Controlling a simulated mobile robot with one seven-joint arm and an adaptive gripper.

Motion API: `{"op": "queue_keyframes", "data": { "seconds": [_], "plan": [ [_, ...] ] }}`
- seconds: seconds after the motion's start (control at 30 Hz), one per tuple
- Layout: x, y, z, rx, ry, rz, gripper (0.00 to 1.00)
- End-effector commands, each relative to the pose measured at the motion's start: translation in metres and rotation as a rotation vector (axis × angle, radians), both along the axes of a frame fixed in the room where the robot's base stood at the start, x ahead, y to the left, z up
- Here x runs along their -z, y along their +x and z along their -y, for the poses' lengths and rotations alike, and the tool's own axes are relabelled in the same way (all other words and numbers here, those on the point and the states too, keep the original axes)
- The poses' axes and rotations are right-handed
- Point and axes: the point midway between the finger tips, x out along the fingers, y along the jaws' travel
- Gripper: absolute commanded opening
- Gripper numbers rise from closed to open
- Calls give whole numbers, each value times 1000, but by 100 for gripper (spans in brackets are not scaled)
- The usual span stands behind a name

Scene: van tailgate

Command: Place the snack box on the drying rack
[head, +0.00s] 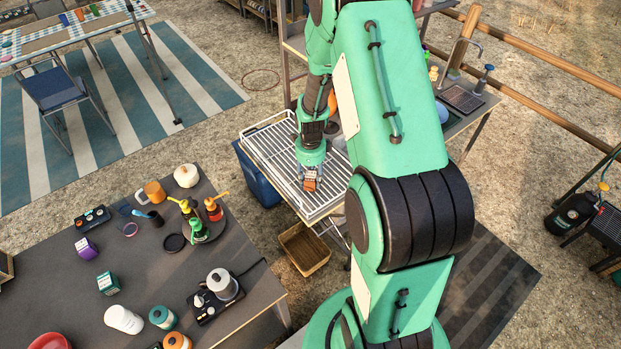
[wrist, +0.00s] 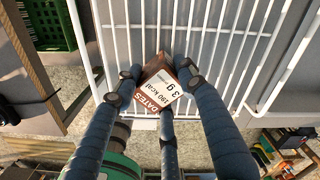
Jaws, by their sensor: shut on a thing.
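The snack box (head: 310,185) is a small brown and white carton. In the wrist view the snack box (wrist: 163,86) shows a label reading DATES. My gripper (head: 311,174) is shut on it, and the fingers of my gripper (wrist: 158,78) press around its sides. The drying rack (head: 275,147) is a white wire grid on a stand at the middle of the head view. The box is over the near part of the rack, with the bars behind it in the wrist view. Whether it touches the bars I cannot tell.
A dark table (head: 60,265) at lower left carries cups, bottles, a moka pot (head: 222,284) and small boxes. The rack's visible grid is otherwise bare.

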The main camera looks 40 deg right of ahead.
Motion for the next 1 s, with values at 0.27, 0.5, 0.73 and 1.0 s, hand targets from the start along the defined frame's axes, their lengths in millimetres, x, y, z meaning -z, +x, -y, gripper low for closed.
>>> {"op": "queue_keyframes", "data": {
  "seconds": [0.27, 0.5, 0.73, 1.0],
  "plan": [
    [3, 0, 0, 0, 0, 0, 59],
    [3, 0, 0, 0, 0, 0, 59],
    [-4, 0, 0, 0, -1, 1, 59],
    [-35, 1, 0, 0, -1, 3, 59]
  ]
}}
